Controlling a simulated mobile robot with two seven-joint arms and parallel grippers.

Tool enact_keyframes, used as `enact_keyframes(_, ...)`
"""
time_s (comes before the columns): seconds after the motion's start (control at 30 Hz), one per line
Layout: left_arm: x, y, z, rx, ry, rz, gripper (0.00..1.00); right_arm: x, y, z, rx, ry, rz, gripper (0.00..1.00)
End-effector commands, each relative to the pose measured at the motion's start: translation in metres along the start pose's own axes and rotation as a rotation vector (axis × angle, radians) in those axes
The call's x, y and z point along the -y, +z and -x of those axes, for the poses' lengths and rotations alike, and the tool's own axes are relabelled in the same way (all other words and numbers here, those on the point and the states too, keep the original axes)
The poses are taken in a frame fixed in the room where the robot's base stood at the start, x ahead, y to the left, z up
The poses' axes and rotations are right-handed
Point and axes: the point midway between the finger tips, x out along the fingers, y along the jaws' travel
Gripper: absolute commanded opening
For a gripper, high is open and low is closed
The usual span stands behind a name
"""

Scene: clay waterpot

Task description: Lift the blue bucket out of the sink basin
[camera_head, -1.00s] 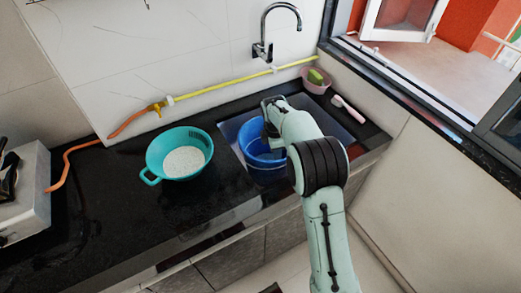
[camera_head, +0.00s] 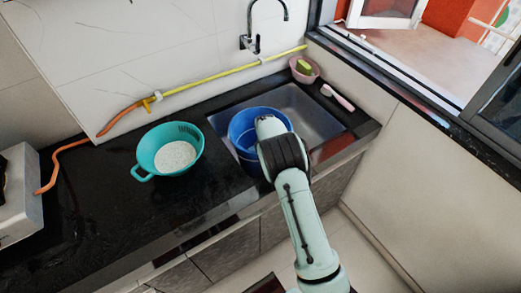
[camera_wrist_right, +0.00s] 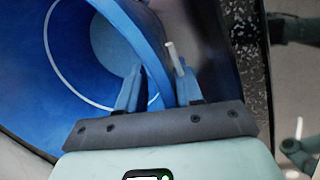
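The blue bucket (camera_head: 243,124) is at the sink basin (camera_head: 312,112) in the head view, its rim high and its lower part overlapping the basin's front edge. My right gripper (camera_wrist_right: 158,88) has one finger on each side of the bucket's wall, shut on the rim. The wrist view looks down into the bucket (camera_wrist_right: 85,75), which shows a pale curved line inside. In the head view my right arm hides the bucket's near right side and the fingers. Whether the bucket's base touches anything is hidden. My left gripper is not in view.
A teal colander (camera_head: 187,133) with white contents stands on the black counter (camera_head: 105,215) left of the sink. The faucet (camera_head: 250,40) rises behind. A pink bowl (camera_head: 304,75) and a pink-handled brush (camera_head: 338,97) lie by the window ledge. A yellow hose (camera_head: 220,74) runs along the wall.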

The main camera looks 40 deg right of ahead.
Motion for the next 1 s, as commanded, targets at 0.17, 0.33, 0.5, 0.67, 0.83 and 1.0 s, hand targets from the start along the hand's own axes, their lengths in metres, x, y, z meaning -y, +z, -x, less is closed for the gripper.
enact_keyframes(0.17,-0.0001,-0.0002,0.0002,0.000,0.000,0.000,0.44,-0.0001,0.0002,-0.0050,0.000,0.001,0.001,0.35)
enact_keyframes(0.33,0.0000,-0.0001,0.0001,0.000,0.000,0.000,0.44,0.0001,0.0001,-0.0049,0.000,0.000,0.001,0.16)
enact_keyframes(0.5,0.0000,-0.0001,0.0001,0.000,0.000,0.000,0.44,0.0000,0.0001,-0.0048,0.000,0.001,0.001,0.00)
enact_keyframes(0.67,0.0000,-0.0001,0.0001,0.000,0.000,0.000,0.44,-0.0003,0.0000,-0.0046,0.000,0.002,0.000,0.00)
enact_keyframes(0.83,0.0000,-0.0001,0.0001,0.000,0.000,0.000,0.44,-0.0006,0.0000,-0.0044,0.000,0.003,0.000,0.00)
enact_keyframes(1.0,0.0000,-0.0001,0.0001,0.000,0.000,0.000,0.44,-0.0008,0.0000,-0.0042,0.000,0.003,0.000,0.00)
